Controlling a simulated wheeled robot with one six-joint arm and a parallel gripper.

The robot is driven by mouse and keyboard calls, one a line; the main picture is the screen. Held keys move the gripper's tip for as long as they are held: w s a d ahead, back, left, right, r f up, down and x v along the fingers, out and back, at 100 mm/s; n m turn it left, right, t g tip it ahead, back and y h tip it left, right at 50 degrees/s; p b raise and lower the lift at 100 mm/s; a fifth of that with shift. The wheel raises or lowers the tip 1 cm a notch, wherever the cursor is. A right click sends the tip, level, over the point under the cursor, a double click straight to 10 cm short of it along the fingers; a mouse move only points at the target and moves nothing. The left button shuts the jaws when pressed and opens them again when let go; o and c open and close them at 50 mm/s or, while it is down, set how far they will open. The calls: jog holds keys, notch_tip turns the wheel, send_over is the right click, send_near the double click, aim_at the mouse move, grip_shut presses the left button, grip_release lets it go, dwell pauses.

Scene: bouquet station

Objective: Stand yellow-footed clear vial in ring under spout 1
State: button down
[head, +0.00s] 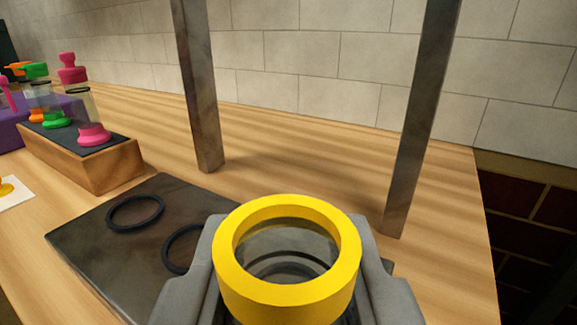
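My gripper (286,290) is shut on the yellow-footed clear vial (288,204) at the bottom middle of the head view. Its thick yellow ring-shaped foot faces up toward the camera, and clear grey walls and a dark ring show through its middle. Its lower part is hidden between my fingers. A dark metal plate (95,240) lies on the bench below and to the left. It carries a black ring (135,212) at the left and another black ring (172,250), partly hidden by my gripper. Both visible rings look empty. No spout is in view.
Two metal posts (199,90) (420,120) rise behind the plate. A wooden block (110,166) at the left holds clear vials with pink (94,136), green and orange feet. A purple stand (12,135) is beyond. The bench (290,165) ends at the right.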

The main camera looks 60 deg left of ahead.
jog(key=shift+w+a+f, duration=0.6)
jog(key=shift+a, duration=0.5)
jog(key=shift+w+a+f, duration=0.55)
jog(key=shift+w+a, duration=0.05)
jog(key=shift+a, duration=0.55)
jog(key=shift+w+a+f, duration=0.6)
jog(key=shift+a, duration=0.5)
jog(key=shift+f, duration=0.1)
jog(key=c, duration=1.1)
grip_release()
jog(key=v, duration=1.2)
jog(key=shift+d, duration=0.1)
